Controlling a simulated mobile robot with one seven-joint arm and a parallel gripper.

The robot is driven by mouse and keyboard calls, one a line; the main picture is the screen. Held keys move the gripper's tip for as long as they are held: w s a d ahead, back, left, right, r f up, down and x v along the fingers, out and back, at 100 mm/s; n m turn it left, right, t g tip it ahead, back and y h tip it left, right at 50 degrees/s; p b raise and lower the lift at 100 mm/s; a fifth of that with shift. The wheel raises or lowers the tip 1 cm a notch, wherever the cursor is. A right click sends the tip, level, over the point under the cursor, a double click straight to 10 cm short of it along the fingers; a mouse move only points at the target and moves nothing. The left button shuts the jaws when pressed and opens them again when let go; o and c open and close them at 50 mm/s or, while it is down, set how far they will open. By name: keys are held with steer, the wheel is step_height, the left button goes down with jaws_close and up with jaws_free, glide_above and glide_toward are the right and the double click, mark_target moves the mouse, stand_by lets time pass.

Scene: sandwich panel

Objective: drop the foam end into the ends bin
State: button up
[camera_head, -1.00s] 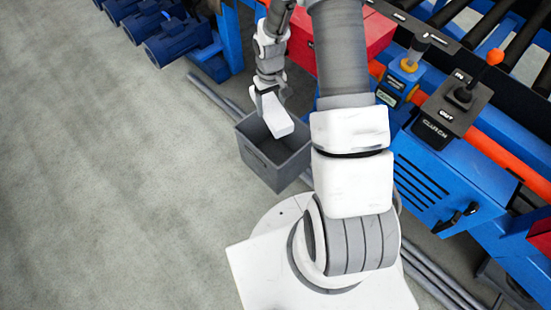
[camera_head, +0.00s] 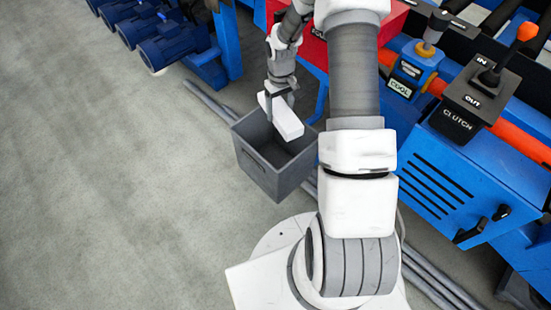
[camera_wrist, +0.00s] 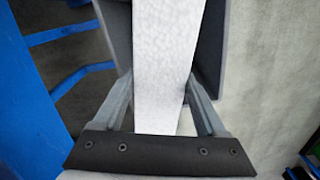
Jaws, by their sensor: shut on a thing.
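The foam end is a white block (camera_head: 286,122), which also fills the middle of the wrist view (camera_wrist: 165,65). My gripper (camera_head: 278,98) is shut on it, with a finger on each side of the block in the wrist view (camera_wrist: 158,92). The ends bin is an open dark grey box (camera_head: 262,172) on the floor. The block hangs over the bin's opening in the head view, tilted down to the right. I cannot tell how far it is above the rim. In the wrist view, parts of grey bin wall (camera_wrist: 210,45) show beside the block.
A blue machine (camera_head: 440,185) with a clutch lever box (camera_head: 475,95) and a coolant knob (camera_head: 418,58) stands to the right. A red box (camera_head: 300,45) is behind my arm. Grey pipes (camera_head: 207,100) lie on the floor. The floor at left is clear.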

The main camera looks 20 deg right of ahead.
step_height(320, 180, down, 2)
steer(key=shift+f+b, duration=0.2)
steer(key=shift+b, duration=0.35)
steer(key=o, duration=1.3)
steer(key=shift+r, duration=0.15)
step_height(320, 180, up, 17)
steer(key=p, duration=0.5)
steer(key=shift+p, duration=0.4)
steer(key=shift+r, duration=0.15)
